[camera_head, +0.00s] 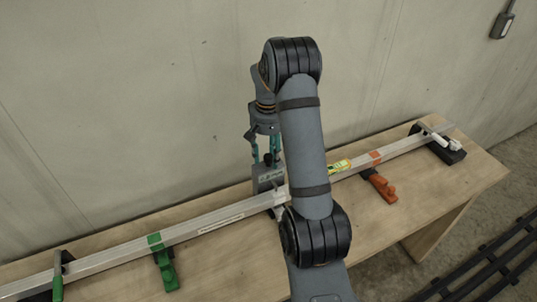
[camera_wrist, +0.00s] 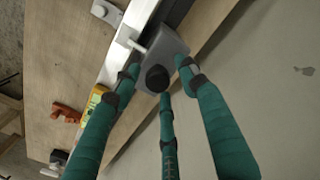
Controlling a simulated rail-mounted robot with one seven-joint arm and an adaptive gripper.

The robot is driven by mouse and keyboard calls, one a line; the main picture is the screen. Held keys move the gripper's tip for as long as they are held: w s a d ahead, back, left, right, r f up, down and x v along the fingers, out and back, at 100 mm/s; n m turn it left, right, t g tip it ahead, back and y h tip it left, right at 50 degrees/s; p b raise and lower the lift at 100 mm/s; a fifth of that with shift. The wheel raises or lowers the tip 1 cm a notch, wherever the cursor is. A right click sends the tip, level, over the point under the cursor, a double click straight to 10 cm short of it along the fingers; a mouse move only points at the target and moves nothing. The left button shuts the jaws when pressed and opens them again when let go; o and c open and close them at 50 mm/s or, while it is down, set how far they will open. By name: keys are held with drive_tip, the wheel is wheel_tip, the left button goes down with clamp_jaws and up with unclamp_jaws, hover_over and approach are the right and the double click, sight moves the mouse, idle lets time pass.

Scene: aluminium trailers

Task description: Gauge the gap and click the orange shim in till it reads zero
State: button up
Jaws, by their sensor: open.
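The orange shim is probably the orange piece (camera_head: 379,185) on the bench in front of the rail, by an orange band (camera_head: 375,156); it also shows in the wrist view (camera_wrist: 66,112). A long aluminium rail (camera_head: 110,252) runs along the bench. My gripper (camera_head: 268,160) is open, with teal fingers pointing down over a grey block (camera_head: 267,180) at the rail. In the wrist view the fingers surround this block (camera_wrist: 172,48) and its black knob (camera_wrist: 157,78); I cannot tell whether they touch it. No gauge reading is legible. My arm hides part of the rail.
A yellow-green level (camera_head: 340,166) sits on the rail right of my arm. A green piece (camera_head: 165,270) lies in front of a green band (camera_head: 155,241) at left. Dark supports hold both rail ends. A wall stands close behind; the bench front right is clear.

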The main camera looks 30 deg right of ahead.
drive_tip(key=shift+a+f, duration=0.1)
drive_tip(key=shift+f, duration=0.2)
drive_tip(key=shift+c, duration=0.5)
clamp_jaws()
